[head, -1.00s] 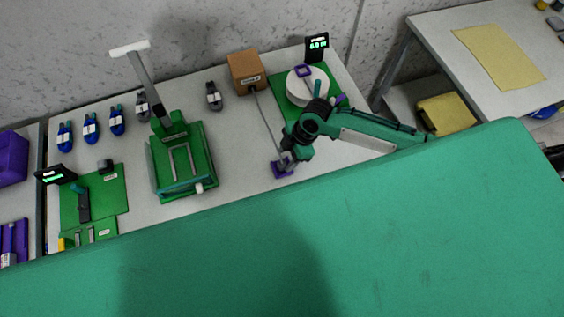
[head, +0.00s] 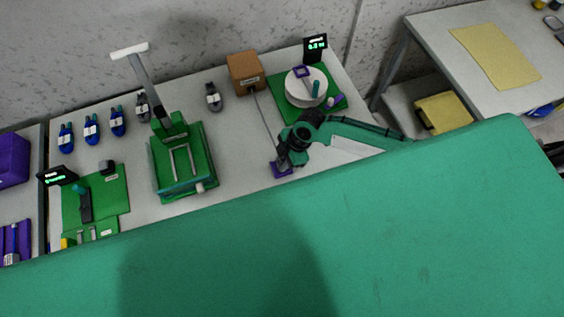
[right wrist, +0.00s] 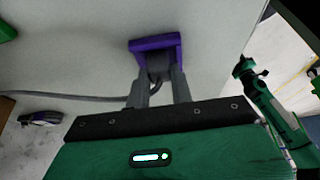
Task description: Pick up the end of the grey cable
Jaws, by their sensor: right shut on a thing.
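The grey cable (head: 264,117) runs from the brown box (head: 245,72) across the table to a purple holder (head: 281,170). My right gripper (head: 284,162) is at the cable's near end, just over the purple holder. In the right wrist view the cable (right wrist: 75,97) comes in from the left to between my fingers (right wrist: 157,92), which are shut on its dark end. The purple holder (right wrist: 155,44) is right at the fingertips there; I cannot tell whether the cable end touches it. My left gripper is not in view.
A white reel (head: 306,87) on a green board with a small display (head: 315,46) stands behind my right arm. A green fixture (head: 181,163) is left of the cable. Several blue-handled tools (head: 91,129) line the back left. Table surface is clear around the cable.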

